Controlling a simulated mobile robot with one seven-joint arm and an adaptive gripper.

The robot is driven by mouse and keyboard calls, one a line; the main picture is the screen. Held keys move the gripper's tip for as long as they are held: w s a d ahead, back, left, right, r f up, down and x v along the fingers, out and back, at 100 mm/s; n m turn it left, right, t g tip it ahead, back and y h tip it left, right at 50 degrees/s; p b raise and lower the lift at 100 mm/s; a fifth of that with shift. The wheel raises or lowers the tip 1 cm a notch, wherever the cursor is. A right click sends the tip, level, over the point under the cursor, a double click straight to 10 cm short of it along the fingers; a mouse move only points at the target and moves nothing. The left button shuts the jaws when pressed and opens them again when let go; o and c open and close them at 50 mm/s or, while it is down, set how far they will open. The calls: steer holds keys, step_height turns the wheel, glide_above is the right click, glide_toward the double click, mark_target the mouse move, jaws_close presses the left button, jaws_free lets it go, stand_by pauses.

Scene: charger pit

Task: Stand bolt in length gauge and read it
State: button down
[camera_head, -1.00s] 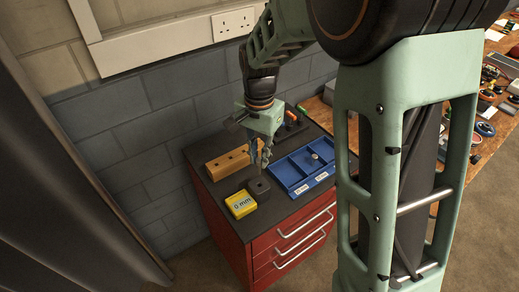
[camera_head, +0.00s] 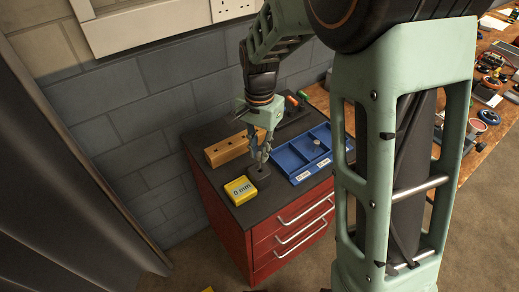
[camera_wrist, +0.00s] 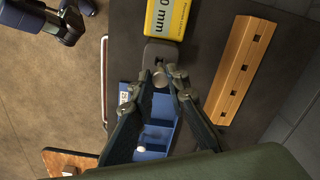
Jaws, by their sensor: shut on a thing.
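The length gauge has a yellow display (camera_head: 240,190) reading 0 mm and a dark block (camera_head: 258,174) with a hole in its top. The display (camera_wrist: 165,18) and block (camera_wrist: 157,50) also show in the wrist view. My gripper (camera_head: 262,158) is over the dark block, pointing down. In the wrist view its fingertips (camera_wrist: 162,82) are closed around a bolt, whose round grey head (camera_wrist: 160,76) shows beside the hole. The bolt's lower end is hidden, so I cannot tell whether it has entered the hole.
A blue compartment tray (camera_head: 285,160) with white labels is right of the gauge; a round-headed piece (camera_head: 317,142) sits in it. An orange block (camera_head: 227,149) with square holes lies behind. All stand on a red drawer cabinet (camera_head: 290,232). A cluttered workbench is at right.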

mark_target(260, 168)
steer(key=shift+f+b, duration=1.9)
steer(key=shift+f, duration=0.9)
stand_by(0.8)
steer(key=c, duration=1.8)
jaws_free()
steer(key=shift+r, duration=0.1)
step_height(260, 168, up, 12)
